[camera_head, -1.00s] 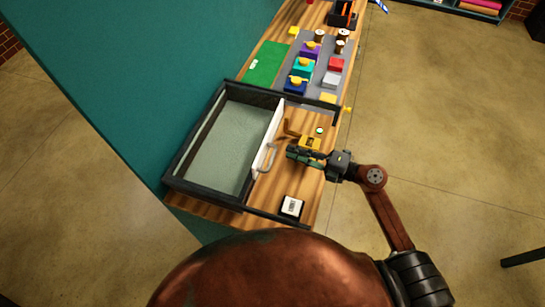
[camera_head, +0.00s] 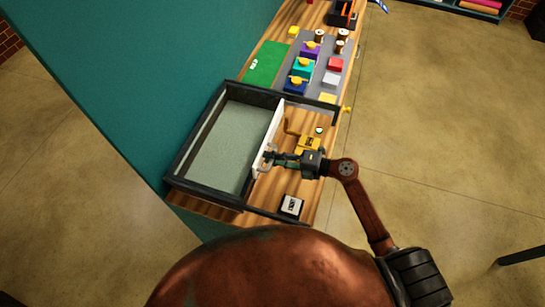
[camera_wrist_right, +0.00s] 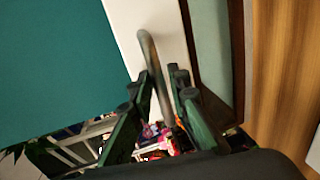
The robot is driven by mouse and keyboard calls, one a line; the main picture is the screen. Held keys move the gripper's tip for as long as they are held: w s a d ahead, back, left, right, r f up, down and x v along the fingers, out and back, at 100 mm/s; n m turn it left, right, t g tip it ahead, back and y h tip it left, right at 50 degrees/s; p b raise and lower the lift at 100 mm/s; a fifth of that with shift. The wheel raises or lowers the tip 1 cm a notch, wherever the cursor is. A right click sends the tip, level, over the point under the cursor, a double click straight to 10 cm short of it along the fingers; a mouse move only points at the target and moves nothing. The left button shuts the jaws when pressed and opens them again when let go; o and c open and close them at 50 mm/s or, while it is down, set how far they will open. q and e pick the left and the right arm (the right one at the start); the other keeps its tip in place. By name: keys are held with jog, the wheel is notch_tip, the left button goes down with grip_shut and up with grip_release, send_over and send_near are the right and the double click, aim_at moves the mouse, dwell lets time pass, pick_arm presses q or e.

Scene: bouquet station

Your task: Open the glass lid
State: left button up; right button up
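The glass lid (camera_head: 228,148) is a pale grey-green pane in a dark frame (camera_head: 184,150), covering the frame's left part. A white bar (camera_head: 273,130) with a curved metal handle runs along the lid's right edge. My right gripper (camera_head: 268,157) is at this handle, fingers pointing left. In the right wrist view the handle (camera_wrist_right: 152,55) passes between the two fingers of the right gripper (camera_wrist_right: 158,85). The fingers are apart, with a gap visible beside the handle; contact is unclear. The gripper partly hides the handle in the head view. My left gripper is not in view.
A yellow tool (camera_head: 308,144) lies close behind my right gripper, on the wood. A black box with a white label (camera_head: 292,205) sits at the frame's near right corner. Colored blocks and a green mat (camera_head: 268,63) lie beyond the frame. A teal wall (camera_head: 150,80) borders the left.

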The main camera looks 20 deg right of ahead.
jog(key=shift+c, duration=0.4)
grip_shut()
jog(key=shift+d, duration=0.1)
